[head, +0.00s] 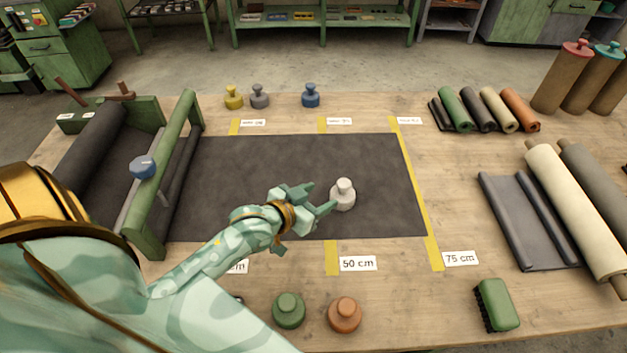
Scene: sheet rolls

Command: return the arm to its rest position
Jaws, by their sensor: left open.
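My left arm (215,250) reaches in from the lower left over the dark sheet (260,165) on the table. My left gripper (323,198) is open, just left of a white knobbed weight (343,196) that stands upright on the sheet. No object shows between its fingers. Whether a fingertip touches the weight I cannot tell. My right gripper is out of view.
A roll holder with a green bar (168,180) stands at the left. Knobbed weights stand along the back edge, and green (289,310) and orange (344,314) ones at the front. A green brush (497,305) and rolls (575,210) lie at the right.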

